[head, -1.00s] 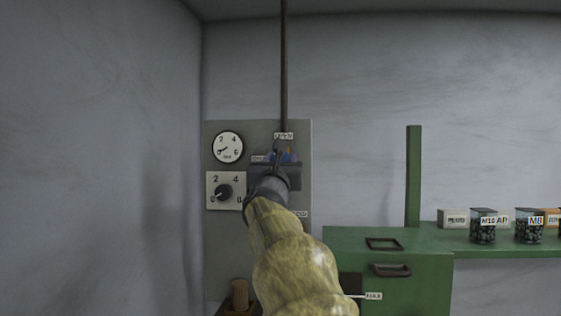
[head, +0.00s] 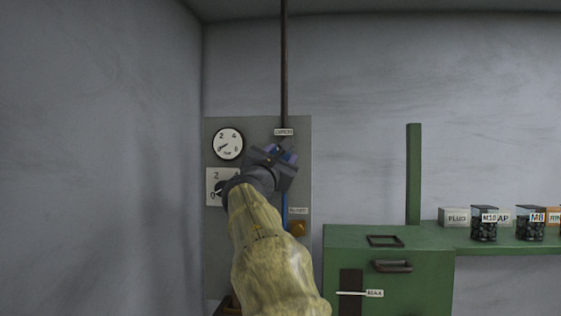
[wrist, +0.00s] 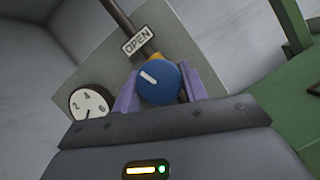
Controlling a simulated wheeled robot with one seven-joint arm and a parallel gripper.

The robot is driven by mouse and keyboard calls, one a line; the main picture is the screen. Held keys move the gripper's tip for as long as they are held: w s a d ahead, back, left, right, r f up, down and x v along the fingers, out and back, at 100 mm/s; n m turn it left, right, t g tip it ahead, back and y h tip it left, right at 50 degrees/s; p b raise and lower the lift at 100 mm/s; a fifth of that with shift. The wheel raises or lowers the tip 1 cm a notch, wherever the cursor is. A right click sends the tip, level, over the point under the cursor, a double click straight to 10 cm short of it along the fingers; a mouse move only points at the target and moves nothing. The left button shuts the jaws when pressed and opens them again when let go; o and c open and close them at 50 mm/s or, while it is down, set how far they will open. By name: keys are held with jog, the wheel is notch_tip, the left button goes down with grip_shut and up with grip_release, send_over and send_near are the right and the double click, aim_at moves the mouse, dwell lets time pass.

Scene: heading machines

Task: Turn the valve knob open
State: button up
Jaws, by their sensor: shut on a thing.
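The valve knob (wrist: 160,82) is round and blue with a white pointer line. In the wrist view the line slants toward the upper left. A white label reading OPEN (wrist: 137,38) sits just above the knob, on the panel side of a dark pipe. My gripper (wrist: 158,90) is shut on the knob, with one purple finger on each side of it. In the head view my gripper (head: 283,156) is at the grey panel (head: 300,180), rolled to a tilt, and hides most of the knob. The OPEN label (head: 284,132) shows above it.
A round gauge (head: 228,144) and a black dial (head: 219,188), partly covered by my arm, are on the panel's left. A blue pipe (head: 285,208) and a brass-coloured fitting (head: 298,229) show below. A green cabinet (head: 345,262) stands to the right.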

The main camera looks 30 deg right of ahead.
jog(key=shift+m+g+h, duration=0.5)
jog(key=shift+m+g, duration=0.6)
jog(key=shift+m, duration=1.1)
jog(key=o, duration=1)
jog(key=shift+c, duration=0.2)
